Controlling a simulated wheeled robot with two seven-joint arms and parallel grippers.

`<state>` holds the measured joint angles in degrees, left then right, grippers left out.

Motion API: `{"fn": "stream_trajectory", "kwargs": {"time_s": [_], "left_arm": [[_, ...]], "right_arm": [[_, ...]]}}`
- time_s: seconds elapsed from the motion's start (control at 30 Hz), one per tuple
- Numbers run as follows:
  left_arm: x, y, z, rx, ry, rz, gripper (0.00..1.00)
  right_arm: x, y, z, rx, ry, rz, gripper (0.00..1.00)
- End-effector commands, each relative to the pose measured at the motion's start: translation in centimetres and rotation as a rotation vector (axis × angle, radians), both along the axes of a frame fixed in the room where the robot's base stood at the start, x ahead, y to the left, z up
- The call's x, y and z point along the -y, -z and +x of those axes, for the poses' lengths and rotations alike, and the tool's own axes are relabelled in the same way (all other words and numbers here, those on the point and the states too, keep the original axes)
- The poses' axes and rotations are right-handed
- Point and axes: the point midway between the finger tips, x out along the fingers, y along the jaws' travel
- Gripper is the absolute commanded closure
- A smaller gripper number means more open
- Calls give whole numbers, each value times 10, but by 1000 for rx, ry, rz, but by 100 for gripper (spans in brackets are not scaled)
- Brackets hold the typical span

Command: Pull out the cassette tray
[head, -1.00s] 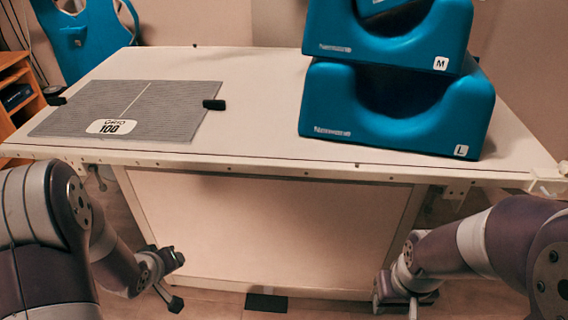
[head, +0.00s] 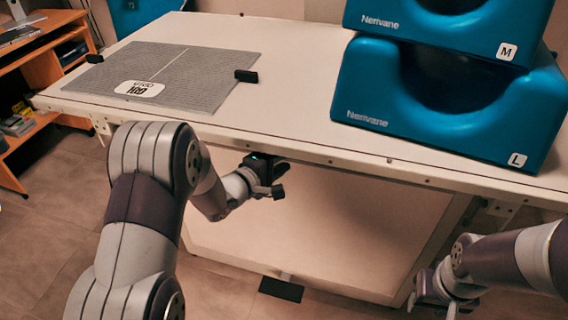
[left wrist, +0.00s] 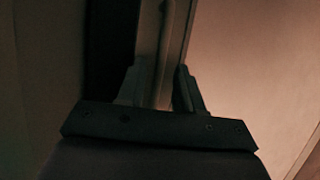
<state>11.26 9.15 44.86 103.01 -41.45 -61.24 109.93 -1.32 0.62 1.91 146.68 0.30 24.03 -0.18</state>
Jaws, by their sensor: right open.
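The cassette tray cannot be made out for certain; the table's front edge (head: 330,158) runs above my left gripper. My left gripper (head: 277,178) is just under that edge, in front of the pale front panel (head: 330,220). In the left wrist view its two fingers (left wrist: 158,88) stand apart, with a narrow light bar (left wrist: 168,45) running between them. The view is dark, and I cannot tell whether the fingers touch the bar or whether it belongs to the tray. My right gripper (head: 432,292) is open and empty, low at the right by the table's leg.
Blue padded blocks (head: 430,105) marked M and L are stacked on the table top at the right. A grey ribbed plate (head: 190,70) lies on the left. A black floor piece (head: 281,289) sits below the panel. Wooden shelves (head: 50,60) stand at far left.

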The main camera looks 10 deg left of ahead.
Motion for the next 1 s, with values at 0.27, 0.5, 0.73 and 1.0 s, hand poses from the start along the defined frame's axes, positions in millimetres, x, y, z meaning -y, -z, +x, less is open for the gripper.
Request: {"fn": "stream_trajectory", "kwargs": {"time_s": [0.27,0.5,0.73,1.0], "left_arm": [[5,2,12,1,-1,0,64],[5,2,11,0,-1,0,93],[5,2,11,0,-1,1,100],[5,2,11,0,-1,2,100]], "right_arm": [[0,3,0,0,0,0,57],[0,3,0,0,0,0,57],[0,3,0,0,0,0,57],[0,3,0,0,0,0,57]]}}
